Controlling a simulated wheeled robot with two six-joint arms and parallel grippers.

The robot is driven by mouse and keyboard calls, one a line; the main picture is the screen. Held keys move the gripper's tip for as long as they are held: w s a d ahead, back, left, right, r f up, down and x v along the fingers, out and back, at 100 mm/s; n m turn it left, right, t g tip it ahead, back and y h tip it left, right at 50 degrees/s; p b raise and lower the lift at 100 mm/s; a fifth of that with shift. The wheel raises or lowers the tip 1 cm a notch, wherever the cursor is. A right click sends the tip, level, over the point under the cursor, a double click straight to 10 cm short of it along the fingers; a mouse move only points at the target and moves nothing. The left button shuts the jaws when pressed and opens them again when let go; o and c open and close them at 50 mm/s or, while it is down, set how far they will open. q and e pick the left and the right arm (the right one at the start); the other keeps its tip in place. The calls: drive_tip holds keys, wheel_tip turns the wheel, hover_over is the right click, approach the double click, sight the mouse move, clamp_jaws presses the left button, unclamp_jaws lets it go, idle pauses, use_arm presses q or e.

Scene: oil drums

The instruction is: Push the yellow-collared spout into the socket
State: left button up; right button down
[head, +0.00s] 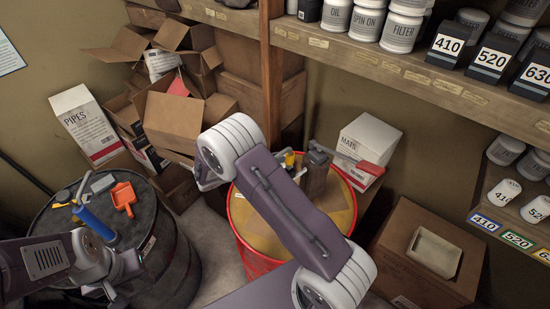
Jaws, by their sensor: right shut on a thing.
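The yellow-collared spout (289,158) shows as a small patch of yellow over the red drum (238,225) with the yellow top. My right arm crosses in front of this drum and hides much of its top. My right gripper (299,172) is mostly behind that arm; it is shut on the spout. A dark brown upright body (315,176) stands on the drum top just right of the spout. I cannot make out the socket, or whether the spout touches it. My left gripper (122,272) is low at the left, in front of the black drum, apart from the spout; its jaws are unclear.
The black drum (175,265) bears a blue tool (95,224), an orange scoop (123,196) and small tools. Cartons (175,120) stand behind; a brown box (415,262) is at right, below shelves.

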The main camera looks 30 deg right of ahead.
drive_tip(key=shift+f+b, duration=1.1)
drive_tip(key=shift+f, duration=0.5)
idle(1.1)
drive_tip(key=shift+f+b, duration=0.4)
drive_tip(key=shift+f, duration=0.25)
idle(1.0)
drive_tip(key=c, duration=1.3)
unclamp_jaws()
drive_tip(key=shift+c, duration=0.2)
drive_tip(key=b, duration=0.4)
approach(287, 163)
drive_tip(key=v, duration=0.5)
drive_tip(key=shift+f, duration=0.1)
